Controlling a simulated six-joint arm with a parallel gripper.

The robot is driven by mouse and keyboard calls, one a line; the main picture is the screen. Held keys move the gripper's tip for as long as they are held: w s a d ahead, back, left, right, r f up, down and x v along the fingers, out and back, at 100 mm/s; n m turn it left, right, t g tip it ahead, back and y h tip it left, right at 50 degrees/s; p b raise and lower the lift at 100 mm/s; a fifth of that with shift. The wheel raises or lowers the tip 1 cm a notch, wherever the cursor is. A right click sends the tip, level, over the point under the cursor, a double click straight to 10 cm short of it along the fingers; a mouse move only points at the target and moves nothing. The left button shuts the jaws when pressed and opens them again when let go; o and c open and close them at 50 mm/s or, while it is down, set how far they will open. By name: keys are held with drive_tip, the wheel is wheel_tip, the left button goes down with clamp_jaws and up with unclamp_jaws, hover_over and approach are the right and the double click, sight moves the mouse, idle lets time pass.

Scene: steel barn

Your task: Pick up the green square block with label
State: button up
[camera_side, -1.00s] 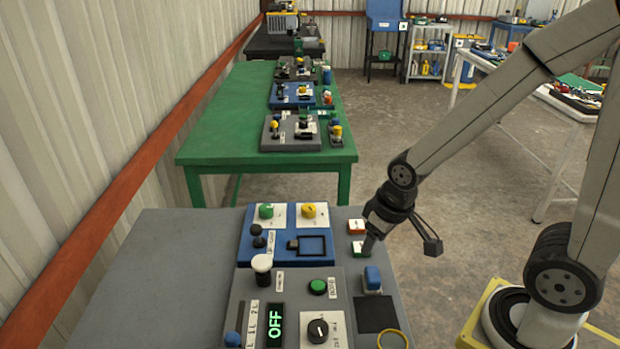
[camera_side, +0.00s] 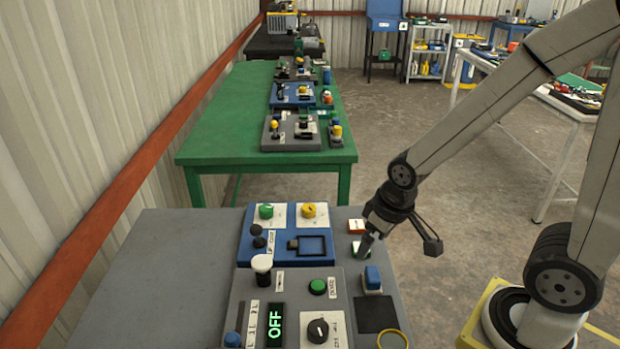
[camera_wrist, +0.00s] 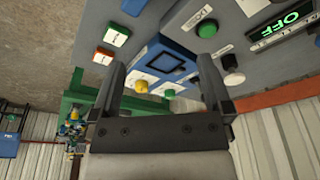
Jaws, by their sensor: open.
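The green square block with a white label (camera_side: 355,246) sits on the grey table's right part, partly hidden by my gripper (camera_side: 366,244) in the side view. In the wrist view the green block (camera_wrist: 117,33) is at upper left, outside the space between the fingers. My gripper (camera_wrist: 161,64) is open and empty there, fingers spread over the blue panel's area. In the side view its fingertips are close beside the block; I cannot tell whether they touch it.
An orange-red labelled block (camera_side: 356,227) sits just behind the green one. A blue panel (camera_side: 250,248) and a grey control panel (camera_side: 287,287) with an OFF display lie to the left. A blue block (camera_side: 372,279) stands in front. The grey table's left part (camera_side: 170,280) is clear.

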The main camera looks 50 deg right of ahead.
drive_tip(key=w+d+f+m+y, duration=0.1)
drive_tip(key=d+m, duration=0.3)
drive_tip(key=m, duration=0.5)
drive_tip(key=w+d+f+m+y, duration=0.1)
drive_tip(key=w+d+f+m, duration=0.2)
drive_tip(key=m, duration=0.6)
drive_tip(key=w+d+f+m+y, duration=0.1)
drive_tip(key=w+d+f+m, duration=0.1)
drive_tip(key=d+m, duration=0.3)
drive_tip(key=shift+w+d+f+m+t, duration=0.15)
drive_tip(key=shift+f+m, duration=0.2)
drive_tip(key=shift+m, duration=0.65)
drive_tip(key=shift+w+f+m+t, duration=0.15)
drive_tip(key=shift+f+m, duration=0.15)
drive_tip(key=shift+m, duration=0.7)
drive_tip(key=shift+x, duration=1.2)
drive_tip(key=shift+f, duration=0.15)
drive_tip(key=shift+x, duration=2.55)
